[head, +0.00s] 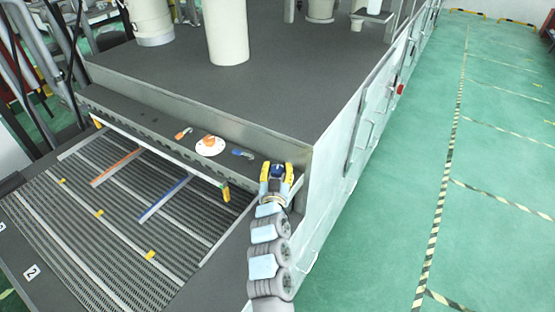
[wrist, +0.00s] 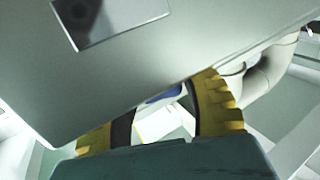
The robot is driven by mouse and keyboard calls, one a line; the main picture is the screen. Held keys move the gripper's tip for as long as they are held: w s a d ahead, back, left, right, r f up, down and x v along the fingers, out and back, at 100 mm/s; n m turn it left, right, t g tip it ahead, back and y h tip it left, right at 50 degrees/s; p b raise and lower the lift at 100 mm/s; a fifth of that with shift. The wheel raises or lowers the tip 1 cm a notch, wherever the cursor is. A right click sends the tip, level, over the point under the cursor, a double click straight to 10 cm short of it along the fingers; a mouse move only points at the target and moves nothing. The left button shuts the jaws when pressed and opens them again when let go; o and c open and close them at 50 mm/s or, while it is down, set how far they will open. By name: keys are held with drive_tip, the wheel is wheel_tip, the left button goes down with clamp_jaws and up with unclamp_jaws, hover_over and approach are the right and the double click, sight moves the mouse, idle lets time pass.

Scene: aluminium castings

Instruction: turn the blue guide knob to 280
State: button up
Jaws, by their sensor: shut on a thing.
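The blue guide knob (head: 277,171) sits at the right end of the grey ledge in the head view, between the yellow fingers of my gripper (head: 277,168). My gripper is shut on it. In the wrist view, the yellow fingers of my gripper (wrist: 160,118) stand either side of a small blue patch of the knob (wrist: 164,95). A pale grey surface hides most of the knob there. I cannot read the knob's setting or any scale.
On the ledge are a white dial with an orange knob (head: 210,145), an orange handle (head: 184,133) and a blue handle (head: 243,153). Below lies a slatted bed with an orange guide strip (head: 115,167) and a blue guide strip (head: 164,198). The green floor at right is open.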

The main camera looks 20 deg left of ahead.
drive_tip(key=shift+n+y+p, duration=0.4)
drive_tip(key=shift+y+p, duration=0.2)
drive_tip(key=shift+p, duration=0.45)
drive_tip(key=shift+f+g, duration=0.1)
drive_tip(key=shift+g, duration=0.2)
idle(0.3)
drive_tip(key=o, duration=1.2)
drive_tip(key=shift+o, duration=0.2)
drive_tip(key=v, duration=1.2)
drive_tip(key=shift+f, duration=0.15)
drive_tip(key=shift+d, duration=0.1)
drive_tip(key=shift+w+d, duration=0.1)
